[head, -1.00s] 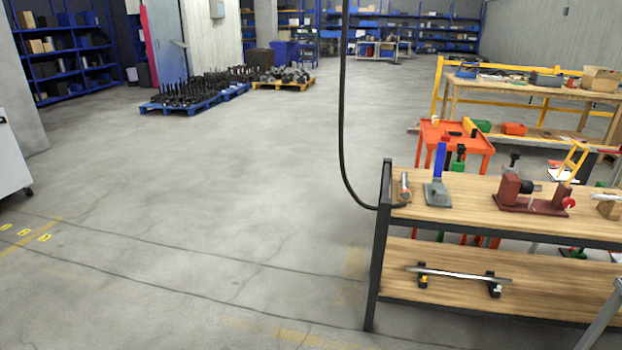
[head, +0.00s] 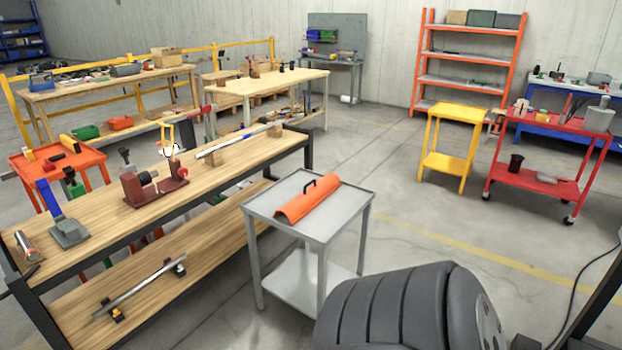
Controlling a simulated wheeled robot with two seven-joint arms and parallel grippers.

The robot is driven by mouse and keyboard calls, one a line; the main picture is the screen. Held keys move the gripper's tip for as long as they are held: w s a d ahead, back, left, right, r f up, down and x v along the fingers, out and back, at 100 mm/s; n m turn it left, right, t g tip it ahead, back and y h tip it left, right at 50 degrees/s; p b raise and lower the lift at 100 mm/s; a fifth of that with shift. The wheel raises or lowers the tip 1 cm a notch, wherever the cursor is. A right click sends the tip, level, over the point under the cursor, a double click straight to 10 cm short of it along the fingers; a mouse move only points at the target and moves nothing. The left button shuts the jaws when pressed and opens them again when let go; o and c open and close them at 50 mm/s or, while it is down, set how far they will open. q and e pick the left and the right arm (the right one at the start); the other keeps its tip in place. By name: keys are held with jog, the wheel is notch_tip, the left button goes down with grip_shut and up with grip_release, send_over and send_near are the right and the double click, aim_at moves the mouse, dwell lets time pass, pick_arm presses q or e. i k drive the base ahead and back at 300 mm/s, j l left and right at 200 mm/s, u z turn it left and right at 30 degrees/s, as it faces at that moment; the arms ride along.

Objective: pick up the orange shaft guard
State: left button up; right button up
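The orange shaft guard (head: 307,204) is a curved, trough-like cover with a black handle on top. It lies on the top of a small grey metal table (head: 262,204), to the right of the long wooden workbench. Neither of my grippers shows in the head view, so their state is hidden.
The long wooden workbench (head: 98,231) holds a dark red vise (head: 147,188), a grey jack (head: 69,233) and a shaft on blocks. A large black ribbed object (head: 405,310) fills the bottom centre right. A yellow stand (head: 455,113) and red cart (head: 560,130) stand behind. Open floor lies right of the grey table.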

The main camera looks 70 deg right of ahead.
aim_at(298, 207)
jog(key=z, duration=2.15)
